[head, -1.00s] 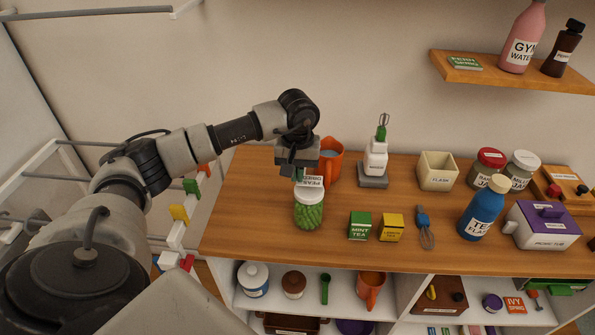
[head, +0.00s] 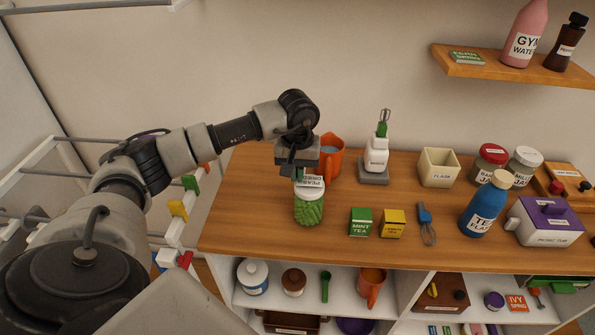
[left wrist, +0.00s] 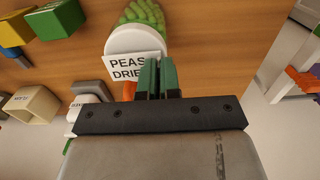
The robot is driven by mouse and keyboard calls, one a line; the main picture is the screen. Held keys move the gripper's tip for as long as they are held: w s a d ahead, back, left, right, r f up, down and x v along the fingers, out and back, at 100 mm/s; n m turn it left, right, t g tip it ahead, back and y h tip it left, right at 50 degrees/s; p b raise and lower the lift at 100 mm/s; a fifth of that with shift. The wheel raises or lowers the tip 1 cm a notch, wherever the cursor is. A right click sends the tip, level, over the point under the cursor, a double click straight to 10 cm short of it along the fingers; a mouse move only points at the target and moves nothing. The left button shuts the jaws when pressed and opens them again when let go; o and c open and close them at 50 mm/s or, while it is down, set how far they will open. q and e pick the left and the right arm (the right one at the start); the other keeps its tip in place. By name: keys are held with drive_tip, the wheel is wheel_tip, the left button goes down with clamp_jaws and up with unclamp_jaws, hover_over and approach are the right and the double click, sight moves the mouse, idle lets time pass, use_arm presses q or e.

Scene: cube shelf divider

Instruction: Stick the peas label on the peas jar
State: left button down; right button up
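The peas jar (head: 309,209) stands upright on the wooden counter, with green peas inside and a white lid. It also shows at the top of the left wrist view (left wrist: 143,14). The peas label (head: 311,181), a white card reading "PEAS DRIED", is at the jar's lid. In the left wrist view the label (left wrist: 131,66) lies at the fingertips and covers part of the lid. My left gripper (head: 300,175) is above the jar, its green-tipped fingers close together at the label's edge (left wrist: 157,70). Whether the label touches the jar, I cannot tell. My right gripper is not in view.
An orange mug (head: 329,157) stands just behind the jar. The counter (head: 250,215) left of the jar is clear.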

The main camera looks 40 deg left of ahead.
use_arm(q)
drive_tip(key=shift+f+b, duration=0.55)
drive_tip(key=shift+f, duration=0.1)
idle(2.0)
drive_tip(key=c, duration=1.3)
unclamp_jaws()
drive_tip(key=shift+o, duration=0.2)
drive_tip(key=shift+r, duration=0.15)
drive_tip(key=shift+r, duration=0.35)
wheel_tip(320, 180, up, 10)
drive_tip(key=b, duration=0.2)
